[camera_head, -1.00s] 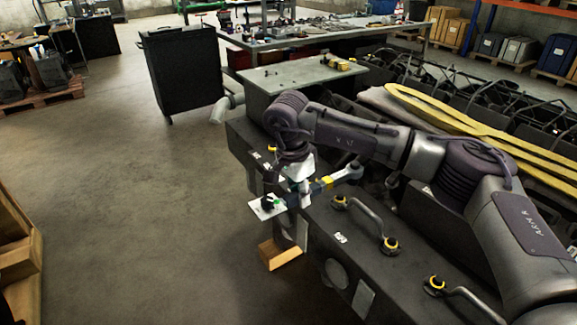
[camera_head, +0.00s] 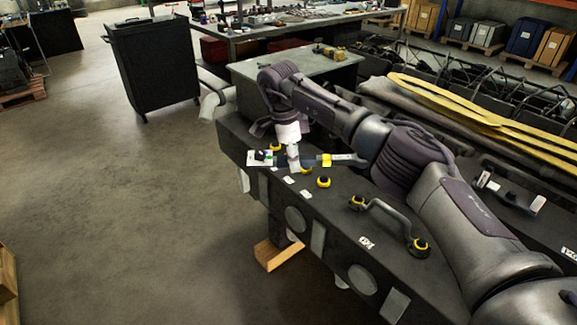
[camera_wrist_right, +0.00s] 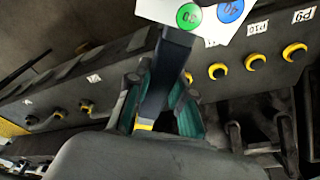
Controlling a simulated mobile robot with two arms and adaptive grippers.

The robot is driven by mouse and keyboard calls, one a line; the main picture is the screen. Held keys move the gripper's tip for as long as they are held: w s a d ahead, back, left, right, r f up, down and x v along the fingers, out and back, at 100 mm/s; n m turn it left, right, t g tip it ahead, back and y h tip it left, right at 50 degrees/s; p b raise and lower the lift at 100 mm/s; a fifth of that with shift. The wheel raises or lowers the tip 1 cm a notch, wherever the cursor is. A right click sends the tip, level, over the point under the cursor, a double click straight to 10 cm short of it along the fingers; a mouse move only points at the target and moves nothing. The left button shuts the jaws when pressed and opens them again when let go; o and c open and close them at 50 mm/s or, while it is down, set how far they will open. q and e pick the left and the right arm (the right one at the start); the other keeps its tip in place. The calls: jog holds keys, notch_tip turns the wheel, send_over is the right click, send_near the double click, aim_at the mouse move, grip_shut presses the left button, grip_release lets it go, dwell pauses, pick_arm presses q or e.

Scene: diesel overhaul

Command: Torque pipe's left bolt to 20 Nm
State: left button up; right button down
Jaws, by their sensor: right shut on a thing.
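My right gripper (camera_head: 291,158) is shut on a dark bar-shaped wrench, which has a yellow band (camera_head: 327,160) and a metal end reaching right. A white tag (camera_head: 262,158) with a green and a blue dot is at its other side; the tag also shows at the top of the right wrist view (camera_wrist_right: 205,18). The wrench is over the far end of the dark engine block (camera_head: 335,235). A curved pipe (camera_head: 392,216) stands on the block, with a yellow-ringed left bolt (camera_head: 357,202) and right bolt (camera_head: 420,246). The wrench appears apart from both. My left gripper is not in view.
Other yellow-ringed bolts (camera_head: 323,182) sit on the block near labels. A wooden support (camera_head: 277,254) is below it. A black cabinet (camera_head: 152,65) and a workbench (camera_head: 240,38) stand behind. Yellow straps (camera_head: 470,108) lie at right.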

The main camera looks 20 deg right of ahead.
jog(key=shift+d, duration=0.25)
jog(key=shift+s+d, duration=0.2)
jog(key=shift+s, duration=0.05)
jog(key=shift+s+d, duration=0.15)
jog(key=shift+s, duration=0.45)
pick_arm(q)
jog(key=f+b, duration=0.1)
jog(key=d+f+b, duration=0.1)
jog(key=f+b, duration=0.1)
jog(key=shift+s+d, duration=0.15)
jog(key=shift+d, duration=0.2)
pick_arm(e)
jog(key=s+f+n+t, duration=0.1)
jog(key=s+f+n, duration=0.5)
jog(key=s, duration=0.4)
jog(key=shift+s+f+n, duration=0.15)
jog(key=shift+f+n, duration=0.1)
jog(key=shift+n, duration=0.45)
jog(key=shift+d, duration=0.1)
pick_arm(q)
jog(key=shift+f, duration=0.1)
